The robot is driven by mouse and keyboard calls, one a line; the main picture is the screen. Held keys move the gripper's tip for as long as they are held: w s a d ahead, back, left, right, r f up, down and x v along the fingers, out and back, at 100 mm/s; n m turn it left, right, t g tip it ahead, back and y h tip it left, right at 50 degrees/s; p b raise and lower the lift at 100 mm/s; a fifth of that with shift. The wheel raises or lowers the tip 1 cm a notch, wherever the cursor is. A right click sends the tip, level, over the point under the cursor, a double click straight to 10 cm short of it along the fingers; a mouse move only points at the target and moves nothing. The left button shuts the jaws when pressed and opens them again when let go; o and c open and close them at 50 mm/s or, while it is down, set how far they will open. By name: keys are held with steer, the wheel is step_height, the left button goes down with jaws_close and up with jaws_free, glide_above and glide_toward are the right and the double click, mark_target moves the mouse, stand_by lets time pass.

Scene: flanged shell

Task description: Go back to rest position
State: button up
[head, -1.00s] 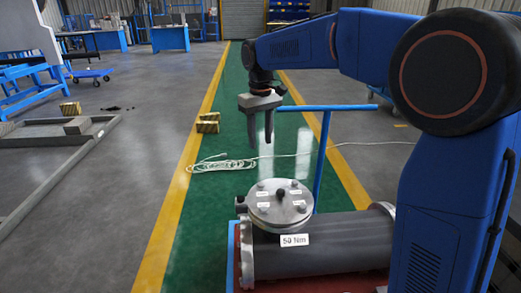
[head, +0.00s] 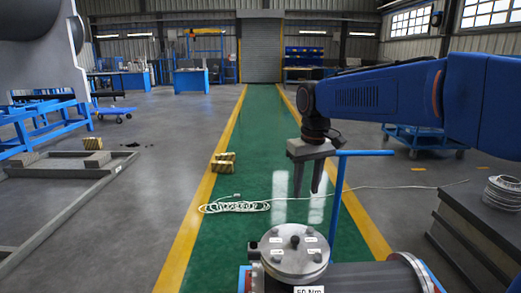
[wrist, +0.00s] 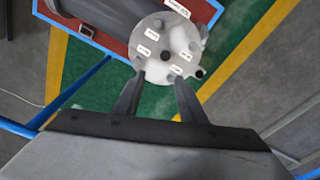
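My gripper (head: 308,180) hangs in the air with its two dark fingers pointing down. The fingers are apart with nothing between them. In the head view it appears behind and above the flanged shell (head: 350,277), a dark grey cylinder with a round bolted metal cover (head: 294,252) on top. In the wrist view my gripper's fingertips (wrist: 157,80) appear just beside the edge of the round cover (wrist: 167,48), which carries several bolts and small white labels. A white label on the shell is cut off by the lower edge of the head view.
A blue T-shaped post (head: 338,190) stands close to my gripper. A grey block with a wire coil (head: 503,193) is at right. The green lane (head: 262,130) is clear farther back.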

steer(key=s+d+f+m+t, duration=0.1)
steer(key=s+d+f, duration=0.3)
steer(key=s, duration=0.5)
steer(key=s+d+f+m+t, duration=0.1)
steer(key=s+d+f+m, duration=0.1)
steer(key=s+d, duration=0.4)
steer(key=s+d+f+m+t, duration=0.1)
steer(key=s+d+f, duration=0.4)
steer(key=s, duration=0.7)
steer(key=shift+s+d+f+t, duration=0.2)
steer(key=shift+s+f+t, duration=0.1)
steer(key=shift+s+f, duration=0.1)
